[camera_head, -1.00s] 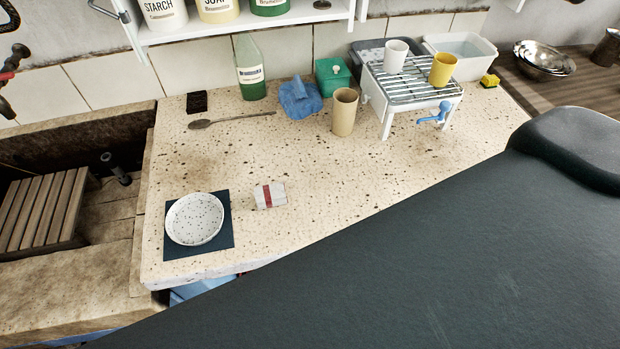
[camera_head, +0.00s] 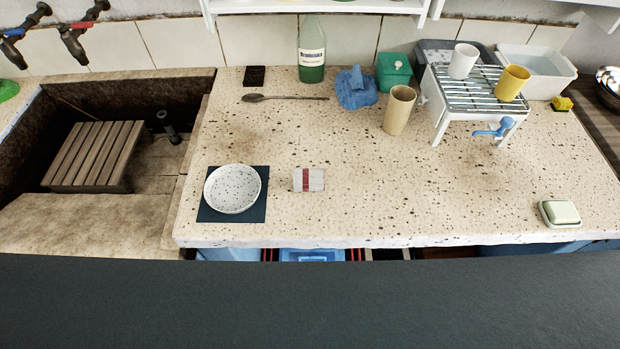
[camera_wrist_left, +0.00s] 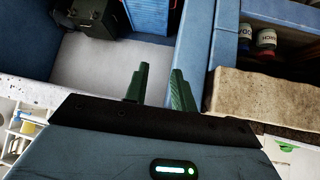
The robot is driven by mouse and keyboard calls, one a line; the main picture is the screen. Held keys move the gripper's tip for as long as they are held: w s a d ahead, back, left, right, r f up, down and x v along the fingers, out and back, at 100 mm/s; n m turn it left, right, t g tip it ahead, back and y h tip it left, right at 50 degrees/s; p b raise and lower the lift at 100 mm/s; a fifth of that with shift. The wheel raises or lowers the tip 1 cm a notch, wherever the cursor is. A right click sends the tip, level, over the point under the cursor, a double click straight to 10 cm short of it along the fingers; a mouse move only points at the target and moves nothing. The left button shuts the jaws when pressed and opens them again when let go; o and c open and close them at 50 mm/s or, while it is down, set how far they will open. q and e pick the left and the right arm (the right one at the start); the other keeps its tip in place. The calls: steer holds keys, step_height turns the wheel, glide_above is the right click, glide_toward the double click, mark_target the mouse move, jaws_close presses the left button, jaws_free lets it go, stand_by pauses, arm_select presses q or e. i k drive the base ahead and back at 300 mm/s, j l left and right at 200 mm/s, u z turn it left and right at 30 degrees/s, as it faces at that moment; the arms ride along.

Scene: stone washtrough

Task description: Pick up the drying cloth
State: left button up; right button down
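A small folded white cloth with a red stripe (camera_head: 308,180) lies flat on the speckled stone counter (camera_head: 400,200), just right of a speckled white plate. A crumpled blue cloth (camera_head: 356,88) lies farther back, between the green bottle and a green box. My left gripper (camera_wrist_left: 158,74) shows only in the left wrist view. Its two green fingers are apart with nothing between them, and no cloth shows near them. My right gripper is in neither view.
The plate (camera_head: 232,188) sits on a dark mat (camera_head: 208,213). A tan cup (camera_head: 399,110) stands by a rack (camera_head: 476,95) holding two cups. A soap dish (camera_head: 560,213) is near the front right edge. The trough (camera_head: 30,160) is at left. The counter's front middle is clear.

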mark_target(304, 180)
steer(key=k+z, duration=0.2)
steer(key=z, duration=0.15)
steer(key=k+l+z, duration=0.1)
steer(key=z, duration=0.25)
steer(key=k+l+z, duration=0.1)
steer(key=k+z, duration=0.25)
steer(key=i, duration=0.1)
